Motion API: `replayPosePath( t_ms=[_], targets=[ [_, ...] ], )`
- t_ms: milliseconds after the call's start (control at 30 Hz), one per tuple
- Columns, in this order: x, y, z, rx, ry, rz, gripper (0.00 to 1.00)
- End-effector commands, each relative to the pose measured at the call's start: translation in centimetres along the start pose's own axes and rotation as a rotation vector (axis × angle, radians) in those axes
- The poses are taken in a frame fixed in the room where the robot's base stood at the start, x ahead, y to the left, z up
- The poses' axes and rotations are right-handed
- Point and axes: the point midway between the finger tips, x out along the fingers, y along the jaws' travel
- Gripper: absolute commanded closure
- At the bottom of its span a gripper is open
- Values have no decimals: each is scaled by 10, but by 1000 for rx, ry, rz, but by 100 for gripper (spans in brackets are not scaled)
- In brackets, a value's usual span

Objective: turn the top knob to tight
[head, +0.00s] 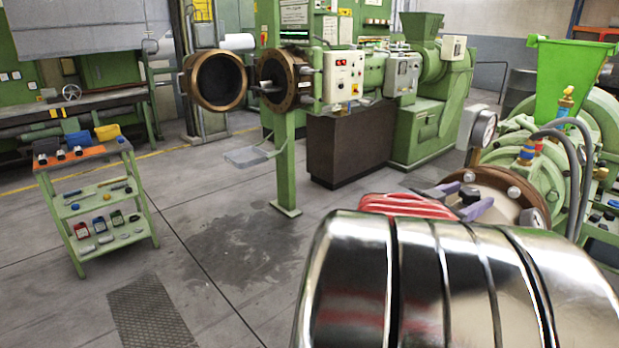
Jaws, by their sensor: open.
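My gripper (462,200) has purple-grey fingers and is open. It is at the brown round flange (503,187) of the green extruder on the right. A small dark knob-like piece (470,194) shows between or just behind the fingers; I cannot tell if they touch it. Which part is the top knob is not clear from this view. A fitting with a yellow top and blue base (565,103) stands upright on top of the extruder. My shiny arm hides the area below.
Grey hoses (572,165) loop down on the right. A green hopper (570,78) is behind. A small green shelf cart (95,200) stands left. The middle floor is clear.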

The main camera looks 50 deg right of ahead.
Motion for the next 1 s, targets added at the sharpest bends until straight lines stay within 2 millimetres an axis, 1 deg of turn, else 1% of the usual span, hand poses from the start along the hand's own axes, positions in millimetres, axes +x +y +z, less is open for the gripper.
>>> replayPosePath(
  t_ms=[33,133,467,1000],
  targets=[
    [5,0,0,-1,0,1,46],
    [10,0,0,0,0,1,46],
    [11,0,0,0,0,-1,46],
    [11,-1,0,0,0,-2,84]
  ],
)
